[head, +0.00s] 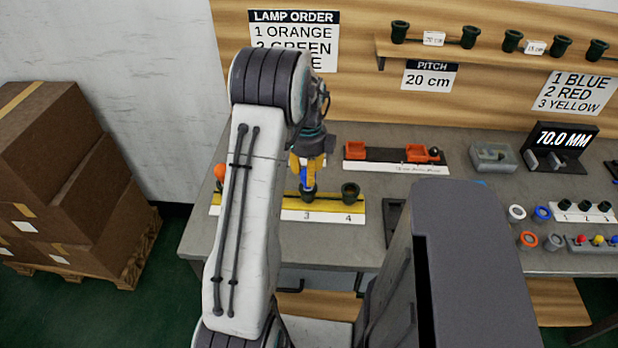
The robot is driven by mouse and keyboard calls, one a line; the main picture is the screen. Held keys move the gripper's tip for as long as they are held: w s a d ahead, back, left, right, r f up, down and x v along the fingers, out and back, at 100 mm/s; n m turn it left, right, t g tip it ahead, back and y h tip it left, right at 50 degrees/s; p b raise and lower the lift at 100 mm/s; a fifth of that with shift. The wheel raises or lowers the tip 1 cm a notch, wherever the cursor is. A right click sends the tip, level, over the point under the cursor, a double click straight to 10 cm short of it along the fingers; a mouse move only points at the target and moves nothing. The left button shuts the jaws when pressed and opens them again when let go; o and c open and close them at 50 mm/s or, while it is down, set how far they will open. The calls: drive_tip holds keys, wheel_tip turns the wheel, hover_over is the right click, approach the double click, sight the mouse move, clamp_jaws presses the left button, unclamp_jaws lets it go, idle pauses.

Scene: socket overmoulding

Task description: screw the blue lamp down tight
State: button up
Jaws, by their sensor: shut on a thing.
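My gripper (307,170) points down over the yellow lamp board (328,198) and is shut on the blue lamp (304,181). Only a small part of the blue lamp shows between the fingers. It is at the dark socket (308,195) above the number 3, upright as far as I can see. How deep it sits in that socket cannot be told. The socket at number 4 (350,192) is empty. An orange lamp (220,171) stands at the board's left end. My arm hides the part of the board between it and socket 3.
Behind the board are a black-and-white fixture with orange blocks (383,155) and a grey block (492,158). A gauge reading 70.0 MM (562,147) stands at right, near loose coloured rings (529,239). A lamp order sign (294,40) is partly hidden. Cardboard boxes (60,190) stand left.

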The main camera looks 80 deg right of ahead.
idle(0.3)
drive_tip(key=m, duration=0.4)
drive_tip(key=shift+m, duration=0.3)
drive_tip(key=o, duration=1)
